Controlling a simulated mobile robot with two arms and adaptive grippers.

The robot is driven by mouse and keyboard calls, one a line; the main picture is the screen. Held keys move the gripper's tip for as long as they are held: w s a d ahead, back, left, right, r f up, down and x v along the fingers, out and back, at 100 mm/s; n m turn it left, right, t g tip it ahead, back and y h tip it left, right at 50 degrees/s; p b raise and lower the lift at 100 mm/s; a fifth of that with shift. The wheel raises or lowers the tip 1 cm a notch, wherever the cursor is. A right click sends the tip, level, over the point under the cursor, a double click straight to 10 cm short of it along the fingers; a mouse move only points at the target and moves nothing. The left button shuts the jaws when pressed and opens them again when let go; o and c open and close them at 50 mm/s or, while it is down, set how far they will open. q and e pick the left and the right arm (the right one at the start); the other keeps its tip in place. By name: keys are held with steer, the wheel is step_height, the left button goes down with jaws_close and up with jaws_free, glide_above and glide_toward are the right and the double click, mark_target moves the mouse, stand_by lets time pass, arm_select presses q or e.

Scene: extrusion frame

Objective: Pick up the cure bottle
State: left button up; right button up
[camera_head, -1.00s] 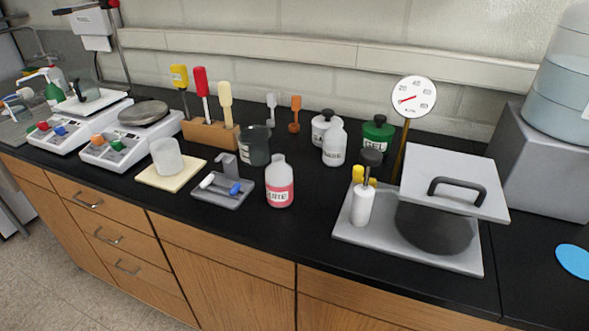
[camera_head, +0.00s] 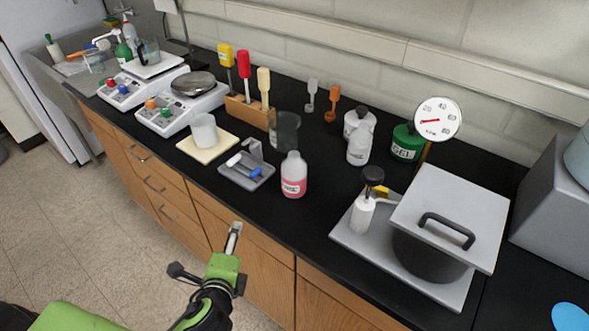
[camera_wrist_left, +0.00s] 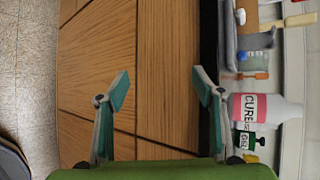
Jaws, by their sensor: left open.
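The cure bottle (camera_head: 293,176) is a translucent white bottle with a pink lower part and a label. It stands upright on the black counter near the front edge, right of a small grey tray. In the left wrist view the cure bottle (camera_wrist_left: 262,108) appears sideways at the right, beyond the fingers, with its "CURE" label readable. My left gripper (camera_head: 236,236) is in front of the cabinet drawers, below and left of the bottle, apart from it. Its two fingers (camera_wrist_left: 158,92) are spread with nothing between them. My right gripper is not in view.
The grey tray (camera_head: 232,174) with small parts is just left of the bottle. A dark beaker (camera_head: 287,131) and a white bottle (camera_head: 358,149) stand behind. A lidded pot (camera_head: 432,250) on a grey plate is to the right.

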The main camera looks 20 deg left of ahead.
arm_select(q)
step_height(320, 180, up, 5)
steer(key=m+t+h, duration=0.6)
steer(key=m, duration=1.4)
glide_toward(289, 182)
steer(key=w+p, duration=0.1)
steer(key=w, duration=0.1)
steer(key=w+d+p, duration=0.1)
steer(key=w, duration=0.2)
steer(key=w+p, duration=0.1)
steer(key=w, duration=0.1)
steer(key=shift+w+d+r, duration=0.1)
steer(key=shift+w+d, duration=0.05)
steer(key=shift+w, duration=0.1)
steer(key=w+p, duration=0.1)
steer(key=w, duration=0.4)
steer(key=shift+w, duration=0.1)
steer(key=shift+w+d+f, duration=0.1)
steer(key=shift+w+f, duration=0.2)
steer(key=shift+w, duration=0.05)
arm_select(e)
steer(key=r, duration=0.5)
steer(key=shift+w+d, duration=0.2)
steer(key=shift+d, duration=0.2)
arm_select(q)
steer(key=shift+s, duration=0.1)
steer(key=shift+c, duration=0.3)
steer(key=c, duration=1.2)
